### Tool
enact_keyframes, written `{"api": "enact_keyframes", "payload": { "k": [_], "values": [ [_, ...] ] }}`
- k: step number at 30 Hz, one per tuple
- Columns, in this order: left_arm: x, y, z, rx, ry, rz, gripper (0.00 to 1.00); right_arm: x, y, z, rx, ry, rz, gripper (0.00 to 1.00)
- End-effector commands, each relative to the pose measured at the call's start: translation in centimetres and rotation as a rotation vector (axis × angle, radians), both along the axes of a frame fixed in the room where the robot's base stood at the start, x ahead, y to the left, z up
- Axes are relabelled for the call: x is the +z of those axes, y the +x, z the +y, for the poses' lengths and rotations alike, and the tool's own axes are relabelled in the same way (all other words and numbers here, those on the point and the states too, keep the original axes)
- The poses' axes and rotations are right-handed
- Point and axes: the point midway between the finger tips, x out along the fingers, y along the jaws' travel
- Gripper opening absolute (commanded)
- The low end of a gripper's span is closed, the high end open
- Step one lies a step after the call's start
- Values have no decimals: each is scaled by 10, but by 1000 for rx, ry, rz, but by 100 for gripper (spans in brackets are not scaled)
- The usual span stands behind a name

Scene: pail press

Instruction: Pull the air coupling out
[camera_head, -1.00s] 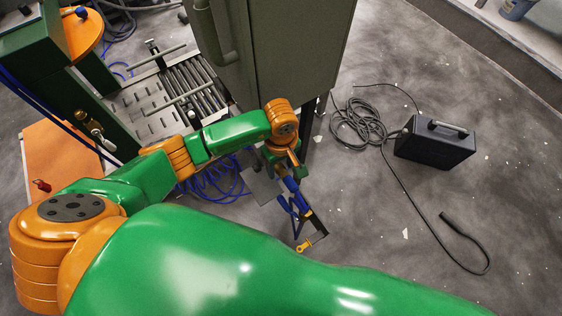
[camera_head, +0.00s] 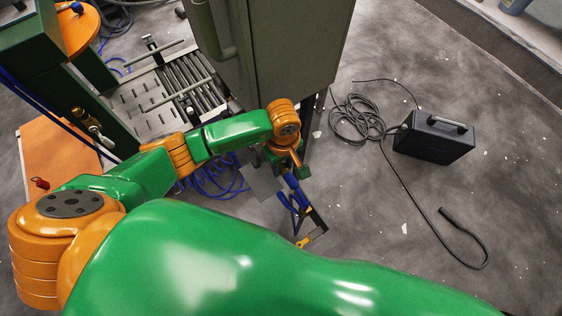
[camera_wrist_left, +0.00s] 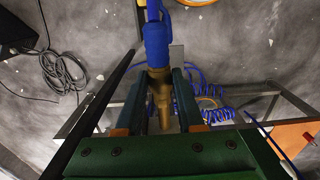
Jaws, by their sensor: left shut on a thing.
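The air coupling (camera_wrist_left: 160,87) is a brass-coloured fitting with a blue sleeve (camera_wrist_left: 156,45) at its far end. In the left wrist view it lies between the fingers of my left gripper (camera_wrist_left: 158,103), which is shut on it. In the head view my left gripper (camera_head: 284,163) is at the lower edge of the grey cabinet, partly hidden by my wrist. The blue hose end (camera_head: 293,186) shows just below it. I cannot tell whether the coupling is still seated. My right gripper is not in view.
The grey cabinet (camera_head: 290,45) stands beside my left wrist. A slotted bed with rollers (camera_head: 150,103) is on the left. Coiled blue hose (camera_head: 212,178) hangs below my arm. A black case (camera_head: 434,140) and dark cable (camera_head: 357,122) lie on the floor at right.

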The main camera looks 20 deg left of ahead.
Motion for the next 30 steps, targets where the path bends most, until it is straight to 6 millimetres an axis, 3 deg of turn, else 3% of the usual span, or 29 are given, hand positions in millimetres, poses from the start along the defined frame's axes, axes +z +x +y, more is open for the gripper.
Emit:
{"api": "enact_keyframes", "payload": {
  "k": [30],
  "values": [
    [0,-32,-41,-1,-2,1,0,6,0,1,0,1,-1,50]
  ]
}}
